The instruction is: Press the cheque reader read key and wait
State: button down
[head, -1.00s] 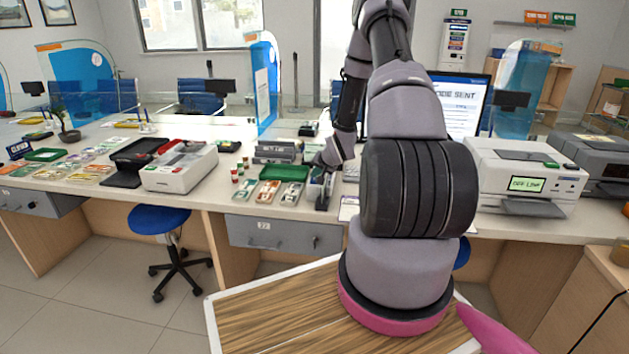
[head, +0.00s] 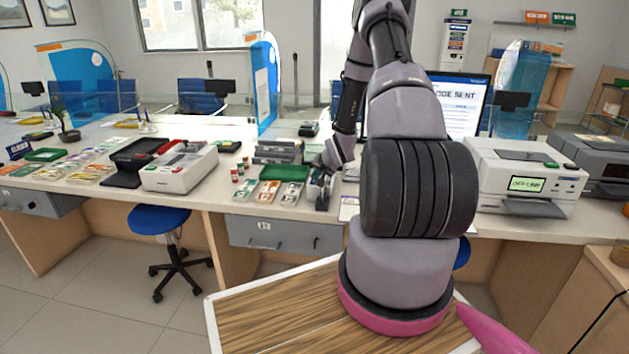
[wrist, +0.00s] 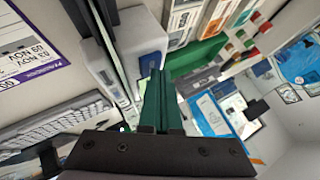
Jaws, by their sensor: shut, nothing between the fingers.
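The cheque reader appears to be the small pale device with a blue-grey block (wrist: 140,36) in the wrist view, just beyond my fingertips. In the head view it is mostly hidden behind my gripper (head: 322,190), at the counter's front edge. My gripper's green fingers (wrist: 157,78) are together and empty, pointing at the device. I cannot tell whether the tips touch it, and the read key is not clearly visible.
A green tray (head: 285,173) and note stacks (head: 268,192) lie left of my gripper. A keyboard (wrist: 55,122) and printed sheet (wrist: 32,50) are close by in the wrist view. A printer (head: 525,170) with a lit display stands right; a blue stool (head: 158,219) stands below the counter.

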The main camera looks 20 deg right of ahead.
aim_at(315, 181)
dwell(0.4)
jog(key=shift+r, duration=0.85)
jog(key=shift+r, duration=2.5)
